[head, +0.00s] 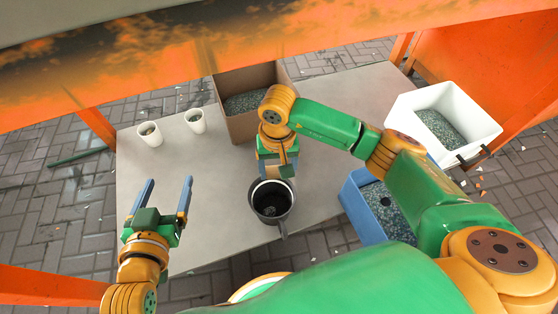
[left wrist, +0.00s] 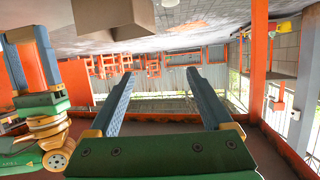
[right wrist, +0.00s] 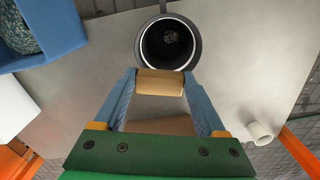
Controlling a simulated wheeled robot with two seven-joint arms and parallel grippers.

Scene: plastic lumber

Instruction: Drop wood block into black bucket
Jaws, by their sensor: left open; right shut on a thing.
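The black bucket (head: 284,216) stands on the grey table near its front edge. It also shows in the right wrist view (right wrist: 193,40), its mouth facing the camera and a little grey material at its bottom. My right gripper (head: 276,172) is just behind the bucket's far rim in the head view. It is shut on a tan wood block (right wrist: 160,82), which overlaps the bucket's near rim in the right wrist view.
A cardboard box (head: 238,127) with grey granules stands behind my right gripper. Two white cups (head: 150,139) (head: 196,125) stand at the back left. A blue bin (head: 354,204) and a white bin (head: 476,113) are on the right. The table's left middle is clear.

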